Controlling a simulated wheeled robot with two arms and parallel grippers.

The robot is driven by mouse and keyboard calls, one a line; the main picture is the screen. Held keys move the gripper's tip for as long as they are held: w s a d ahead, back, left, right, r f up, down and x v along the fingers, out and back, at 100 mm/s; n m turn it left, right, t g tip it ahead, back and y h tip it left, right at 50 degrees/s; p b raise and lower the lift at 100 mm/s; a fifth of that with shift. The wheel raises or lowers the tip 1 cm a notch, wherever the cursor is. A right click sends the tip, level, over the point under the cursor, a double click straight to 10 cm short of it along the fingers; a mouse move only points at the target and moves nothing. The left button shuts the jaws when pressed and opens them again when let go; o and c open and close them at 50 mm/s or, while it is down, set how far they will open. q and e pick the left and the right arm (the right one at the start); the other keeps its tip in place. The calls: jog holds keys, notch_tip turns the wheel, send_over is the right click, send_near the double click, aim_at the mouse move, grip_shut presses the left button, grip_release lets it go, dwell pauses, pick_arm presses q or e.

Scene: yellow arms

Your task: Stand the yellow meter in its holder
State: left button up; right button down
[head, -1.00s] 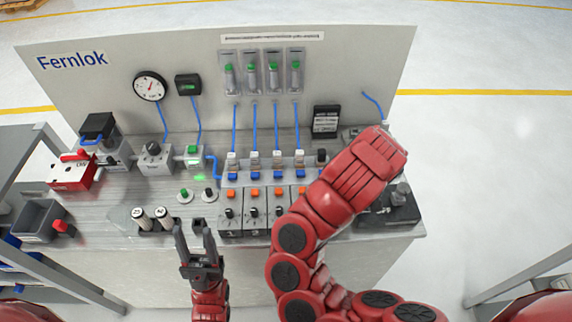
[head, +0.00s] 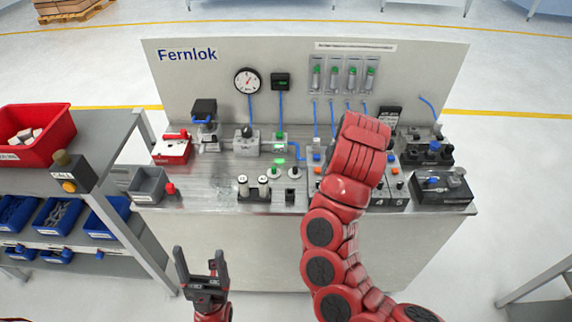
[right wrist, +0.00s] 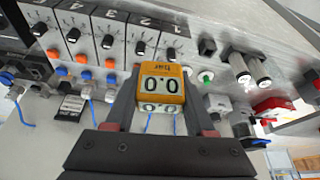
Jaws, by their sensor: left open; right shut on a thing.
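The yellow meter (right wrist: 161,84) shows in the right wrist view, with "bar" on its top face and a display reading 0.0. My right gripper (right wrist: 160,100) is shut on it, one finger on each side. In the head view my right arm hides the meter and gripper. A small black block (head: 292,196) stands near the bench's front edge, beside the two white cylinders; it may be the holder, but I cannot tell for sure. It also shows in the right wrist view (right wrist: 207,46), apart from the meter. My left gripper (head: 201,264) is open and empty in front of the bench.
The bench (head: 215,198) carries a row of valve modules, a gauge (head: 247,81) on the back panel, white cylinders (head: 253,190) and a red-white box (head: 172,149). A grey bin (head: 148,186) sits at its left end. A shelf rack (head: 95,130) stands left.

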jog(key=w+a+r+p, duration=0.1)
jog(key=w+a+p, duration=0.1)
jog(key=w+a, duration=0.1)
jog(key=n+y+p, duration=0.1)
jog(key=n+p, duration=0.1)
jog(key=p, duration=0.2)
send_over(289, 190)
notch_tip(289, 190, down, 6)
jog(key=shift+w+r, duration=0.1)
jog(key=shift+w, duration=0.05)
jog(key=shift+f, duration=0.55)
notch_tip(289, 190, down, 4)
jog(key=shift+f+b, duration=0.15)
jog(key=shift+b, duration=0.4)
jog(key=shift+f, duration=0.25)
jog(key=shift+f+b, duration=0.9)
jog(key=shift+f, duration=0.15)
jog(key=shift+c, duration=0.9)
grip_release()
